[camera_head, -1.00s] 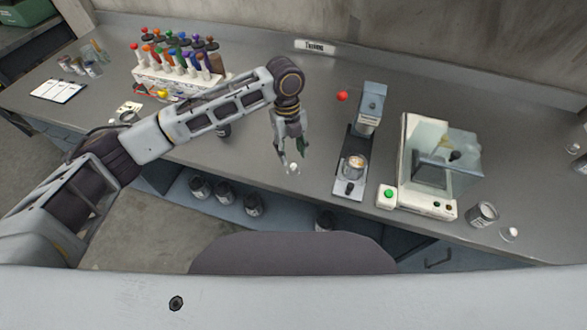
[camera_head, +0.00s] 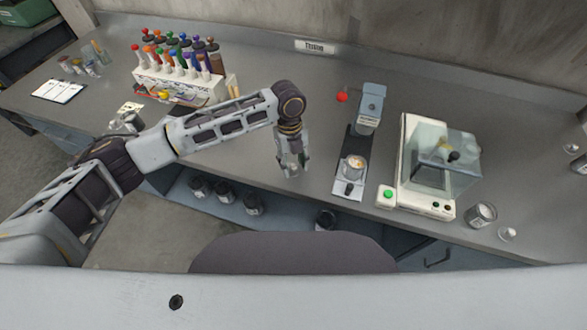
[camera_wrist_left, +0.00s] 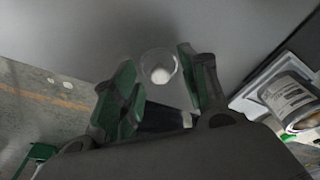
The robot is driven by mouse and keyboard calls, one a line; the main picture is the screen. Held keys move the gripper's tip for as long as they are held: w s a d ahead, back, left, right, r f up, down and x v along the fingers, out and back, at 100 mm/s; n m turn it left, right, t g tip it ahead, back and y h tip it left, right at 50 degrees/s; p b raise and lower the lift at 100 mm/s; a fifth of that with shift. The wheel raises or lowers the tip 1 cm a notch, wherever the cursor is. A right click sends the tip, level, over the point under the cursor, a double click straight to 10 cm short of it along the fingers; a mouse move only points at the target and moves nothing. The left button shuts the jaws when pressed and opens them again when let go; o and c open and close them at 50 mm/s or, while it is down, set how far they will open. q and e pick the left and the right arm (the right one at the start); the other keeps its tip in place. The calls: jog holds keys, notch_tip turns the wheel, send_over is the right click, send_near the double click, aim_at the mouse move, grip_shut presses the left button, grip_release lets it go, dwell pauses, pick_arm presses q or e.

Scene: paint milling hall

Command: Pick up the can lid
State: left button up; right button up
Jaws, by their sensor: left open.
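The can lid (camera_wrist_left: 158,67) shows in the left wrist view as a small, round, pale disc with a bright white middle, on the grey bench top. My left gripper (camera_wrist_left: 157,75) is open, with one green-padded finger on each side of the lid in that view. I cannot tell whether the fingers touch it. In the head view my left gripper (camera_head: 292,170) points down near the bench's front edge and mostly hides the lid. My right gripper is not in view.
A grey stand (camera_head: 356,135) holding an open can (camera_head: 354,164) is just right of the gripper. Further right are a glass-covered instrument (camera_head: 417,204), a can (camera_head: 481,215) and another pale round piece (camera_head: 507,234). Bench behind the gripper is clear.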

pick_arm(q)
jog(key=shift+f, duration=0.2)
dwell(0.3)
jog(key=c, duration=0.8)
